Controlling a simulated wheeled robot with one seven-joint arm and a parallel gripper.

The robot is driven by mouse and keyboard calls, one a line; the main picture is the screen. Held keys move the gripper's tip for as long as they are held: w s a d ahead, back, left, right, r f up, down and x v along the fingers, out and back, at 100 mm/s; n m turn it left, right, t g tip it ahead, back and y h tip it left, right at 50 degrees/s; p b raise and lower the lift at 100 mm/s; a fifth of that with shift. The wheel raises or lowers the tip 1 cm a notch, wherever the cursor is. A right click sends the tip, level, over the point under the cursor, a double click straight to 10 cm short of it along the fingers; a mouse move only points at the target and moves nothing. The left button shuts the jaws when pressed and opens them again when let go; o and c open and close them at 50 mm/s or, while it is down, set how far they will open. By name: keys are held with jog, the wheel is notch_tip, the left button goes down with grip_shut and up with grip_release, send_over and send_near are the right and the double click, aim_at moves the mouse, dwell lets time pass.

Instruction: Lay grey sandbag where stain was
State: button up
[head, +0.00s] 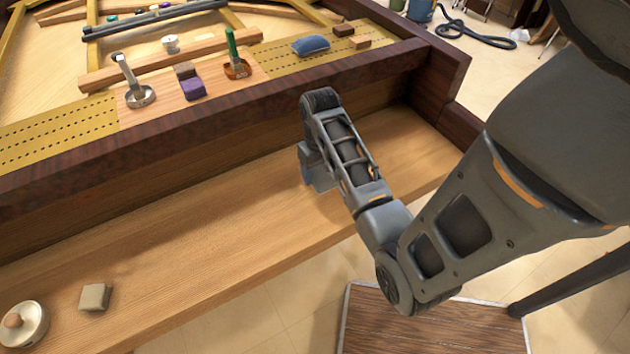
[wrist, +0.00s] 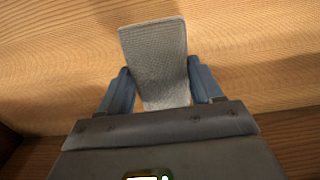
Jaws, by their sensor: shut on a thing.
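The grey sandbag (wrist: 155,45) shows in the wrist view as a pale grey, woven, flat oblong between my fingers. My gripper (wrist: 160,72) is shut on it, with one blue-grey finger at each side. The far end of the bag sticks out past the fingertips, over bare wood. In the head view my gripper (head: 318,172) points down, low over the wooden key shelf (head: 190,240). The bag is hidden there behind my wrist and fingers. I cannot tell whether it touches the wood. No stain shows on the visible wood.
A dark wooden rail (head: 190,137) runs behind the shelf. Beyond it lie a blue bag (head: 311,45), a purple block (head: 193,88) and small tools. A beige block (head: 95,297) and a round metal tin (head: 22,325) stand at the shelf's left. The shelf's middle is clear.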

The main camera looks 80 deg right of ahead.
aim_at(315, 192)
jog(key=shift+w+a+f, duration=0.3)
jog(key=shift+w+f, duration=0.05)
jog(key=shift+w, duration=0.1)
jog(key=shift+f, duration=1.95)
jog(key=shift+f, duration=0.1)
jog(key=o, duration=1.3)
jog(key=shift+o, duration=0.2)
